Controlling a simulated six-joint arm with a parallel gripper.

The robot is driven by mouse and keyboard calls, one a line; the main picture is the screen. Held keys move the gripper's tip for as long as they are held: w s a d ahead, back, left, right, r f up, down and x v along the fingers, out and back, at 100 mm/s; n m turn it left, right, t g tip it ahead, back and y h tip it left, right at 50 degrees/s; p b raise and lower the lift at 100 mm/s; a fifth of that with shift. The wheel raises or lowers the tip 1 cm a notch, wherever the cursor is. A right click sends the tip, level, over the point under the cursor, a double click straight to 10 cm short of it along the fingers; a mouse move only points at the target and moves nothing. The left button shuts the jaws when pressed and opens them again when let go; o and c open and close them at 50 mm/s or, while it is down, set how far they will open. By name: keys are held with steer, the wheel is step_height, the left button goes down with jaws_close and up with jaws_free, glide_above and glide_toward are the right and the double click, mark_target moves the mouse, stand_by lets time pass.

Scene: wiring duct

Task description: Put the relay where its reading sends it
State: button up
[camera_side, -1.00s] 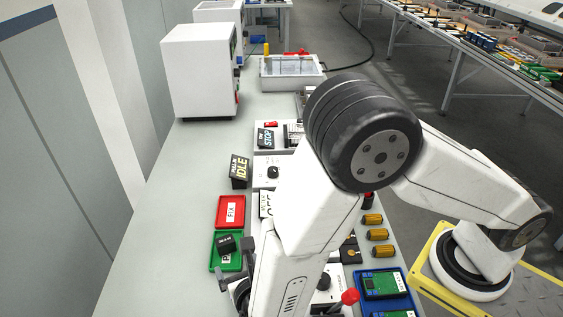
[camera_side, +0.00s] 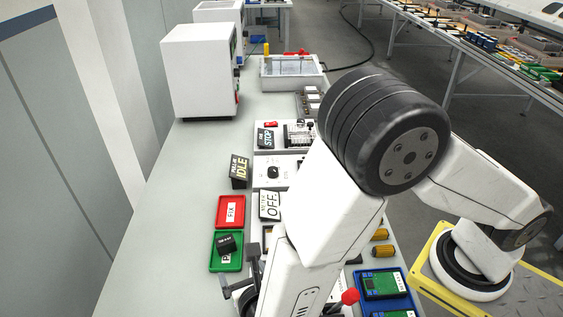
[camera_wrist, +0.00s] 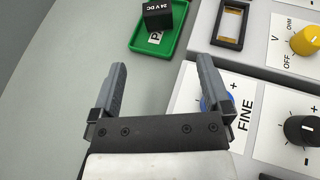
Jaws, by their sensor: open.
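The relay is a small black block marked 24 V DC. It sits in the green tray (camera_side: 215,262), and in the wrist view the relay (camera_wrist: 157,15) is near the top, inside the green tray (camera_wrist: 167,46). A red tray (camera_side: 221,222) labelled FIX lies just beyond the green one in the side view.
In the wrist view, a panel with a yellow knob (camera_wrist: 305,41), a black knob (camera_wrist: 299,130) and an empty dark-framed socket (camera_wrist: 231,24) lies right of my gripper. A red-topped lever (camera_side: 350,296) and a blue tray (camera_side: 383,286) are at the near right.

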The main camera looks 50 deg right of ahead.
steer(key=s+d+r+m+g, duration=0.1)
steer(key=d+m+g, duration=0.2)
steer(key=d+m, duration=0.1)
steer(key=d+r+m+g+h, duration=0.1)
steer(key=d+m+g, duration=0.2)
steer(key=d+m, duration=0.2)
steer(key=s+d+r+m+g, duration=0.1)
steer(key=d+m+g, duration=0.3)
steer(key=d, duration=0.3)
steer(key=shift+s+r+m+h, duration=0.2)
steer(key=shift+s+m+h, duration=0.15)
steer(key=shift+m, duration=0.25)
steer(key=s+d+r+m+y, duration=0.1)
steer(key=d+r+m+y, duration=0.5)
steer(key=m, duration=1.1)
steer(key=shift+s+d+y, duration=0.15)
steer(key=shift+d+y, duration=0.3)
steer(key=shift+d, duration=0.3)
